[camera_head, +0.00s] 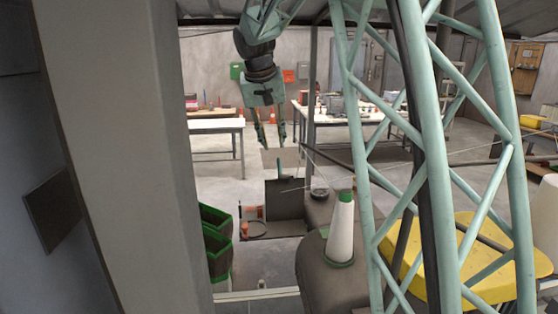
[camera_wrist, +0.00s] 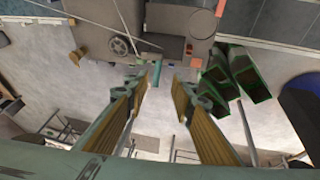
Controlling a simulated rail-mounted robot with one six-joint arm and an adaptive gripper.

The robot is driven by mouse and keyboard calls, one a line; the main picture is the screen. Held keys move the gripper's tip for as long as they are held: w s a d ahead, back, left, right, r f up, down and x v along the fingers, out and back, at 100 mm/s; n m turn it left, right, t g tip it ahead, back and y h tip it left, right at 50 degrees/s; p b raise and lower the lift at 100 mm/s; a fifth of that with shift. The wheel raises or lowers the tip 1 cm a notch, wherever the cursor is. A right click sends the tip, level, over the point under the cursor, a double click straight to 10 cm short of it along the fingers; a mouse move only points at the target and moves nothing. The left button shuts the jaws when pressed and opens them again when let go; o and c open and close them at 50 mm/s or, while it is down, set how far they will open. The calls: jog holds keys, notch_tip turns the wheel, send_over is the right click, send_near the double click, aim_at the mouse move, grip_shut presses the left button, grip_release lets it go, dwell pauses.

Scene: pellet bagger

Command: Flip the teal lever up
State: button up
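The teal lever (camera_head: 279,169) is a short, thin bar at the top edge of a dark grey box (camera_head: 285,198) in the head view. It looks upright there, but its exact tilt is hard to tell. In the wrist view a small teal piece, seemingly the lever (camera_wrist: 157,72), shows just beyond the left fingertip. My gripper (camera_head: 271,145) hangs pointing down above the lever, apart from it in the head view. In the wrist view my gripper (camera_wrist: 166,82) has its two fingers spread, with nothing between them.
A white cone with a green cap (camera_head: 341,230) stands on the grey machine body to the right. Green bins (camera_head: 216,240) stand at the left. A teal lattice column (camera_head: 430,150) hides part of the right side. Tables (camera_head: 216,127) stand behind; open floor lies between.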

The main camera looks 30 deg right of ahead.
aim_at(279, 162)
jog(key=w+d, duration=0.1)
jog(key=w+p, duration=0.1)
jog(key=w, duration=0.1)
jog(key=shift+w+d+f, duration=0.1)
jog(key=shift+d+f, duration=0.05)
jog(key=shift+d, duration=0.25)
jog(key=shift+f, duration=0.15)
jog(key=shift+p+x, duration=0.5)
jog(key=shift+x, duration=6.25)
jog(key=shift+d, duration=0.1)
grip_shut()
